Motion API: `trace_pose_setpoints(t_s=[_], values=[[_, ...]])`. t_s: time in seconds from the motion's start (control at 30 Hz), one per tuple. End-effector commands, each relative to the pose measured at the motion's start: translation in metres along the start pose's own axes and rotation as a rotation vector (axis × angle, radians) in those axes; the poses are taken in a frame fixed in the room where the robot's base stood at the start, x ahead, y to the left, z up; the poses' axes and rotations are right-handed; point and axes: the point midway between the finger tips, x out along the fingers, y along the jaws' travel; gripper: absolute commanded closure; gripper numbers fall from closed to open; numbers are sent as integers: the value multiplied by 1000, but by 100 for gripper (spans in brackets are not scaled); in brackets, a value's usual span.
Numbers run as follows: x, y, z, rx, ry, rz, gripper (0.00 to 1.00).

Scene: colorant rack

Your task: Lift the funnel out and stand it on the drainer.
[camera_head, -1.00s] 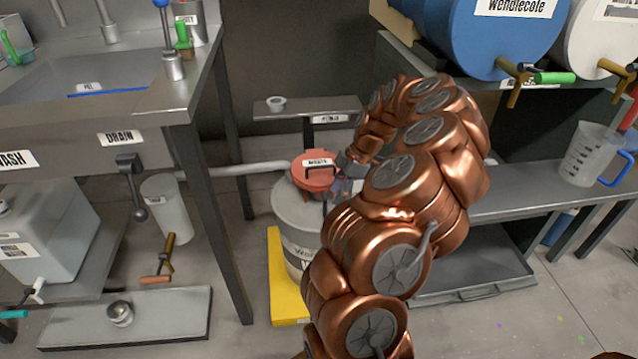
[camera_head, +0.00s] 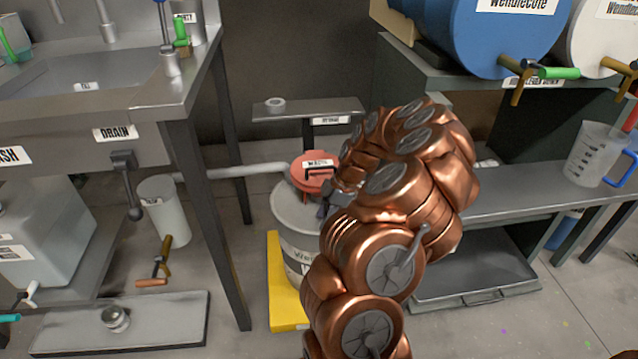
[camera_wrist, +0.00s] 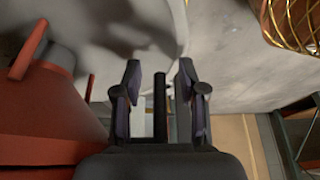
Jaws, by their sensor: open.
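A red funnel-like piece (camera_head: 313,183) with a white label and a dark handle sits on top of a pale drum (camera_head: 292,215). Red surfaces of it also fill the left of the wrist view (camera_wrist: 50,110). My gripper (camera_head: 325,205) is low at the right side of the red piece, partly hidden by my arm. In the wrist view its two dark fingers (camera_wrist: 158,78) stand apart, with a thin dark upright bar between them; I cannot tell what the bar belongs to. A small raised shelf (camera_head: 335,106) behind the drum, perhaps the drainer, has an unreadable label.
A pale ring (camera_head: 275,104) lies on the shelf's left. The sink bench (camera_head: 150,100) stands left, with a leg near the drum. A yellow base (camera_head: 284,290) lies under the drum. A bench with a jug (camera_head: 593,153) and a blue barrel (camera_head: 490,35) are right.

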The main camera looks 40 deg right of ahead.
Motion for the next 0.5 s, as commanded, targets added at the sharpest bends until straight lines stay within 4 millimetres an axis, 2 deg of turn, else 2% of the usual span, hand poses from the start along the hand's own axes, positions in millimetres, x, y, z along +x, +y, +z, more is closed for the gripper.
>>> trace_pose_setpoints(t_s=[0.07,0.4,0.5], values=[[0,0,0,0,0,0,62],[0,0,0,0,0,1,97],[0,0,0,0,0,0,100]])
